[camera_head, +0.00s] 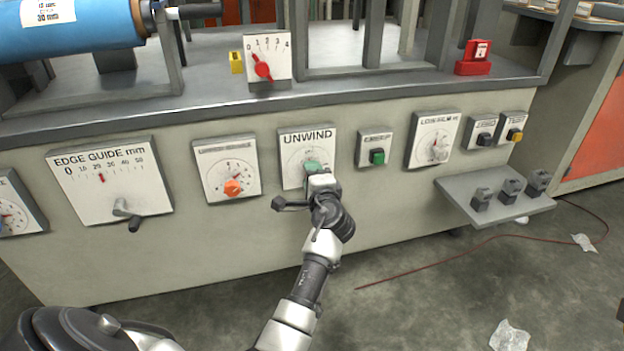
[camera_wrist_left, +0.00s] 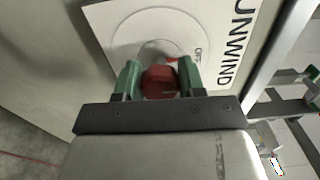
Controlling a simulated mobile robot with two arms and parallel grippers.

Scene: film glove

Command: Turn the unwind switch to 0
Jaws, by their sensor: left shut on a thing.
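The UNWIND panel (camera_head: 292,140) is a white plate on the front of the machine. It also shows, turned on its side, in the left wrist view (camera_wrist_left: 222,25). My left gripper (camera_head: 314,168) is at this panel, its green fingertips against the dial. In the left wrist view, the left gripper (camera_wrist_left: 160,82) is shut on the red switch knob (camera_wrist_left: 160,81), one finger on each side. A small red pointer mark shows just beyond the knob, near the printed word OFF. The fingers hide part of the dial, and I cannot read a 0. My right gripper is not in view.
Left of UNWIND are a dial with an orange knob (camera_head: 232,187) and the EDGE GUIDE panel (camera_head: 85,195). Right are a green switch (camera_head: 377,156), another dial panel (camera_head: 421,148) and a small shelf (camera_head: 463,190). A red emergency button block (camera_head: 473,68) stands on the ledge.

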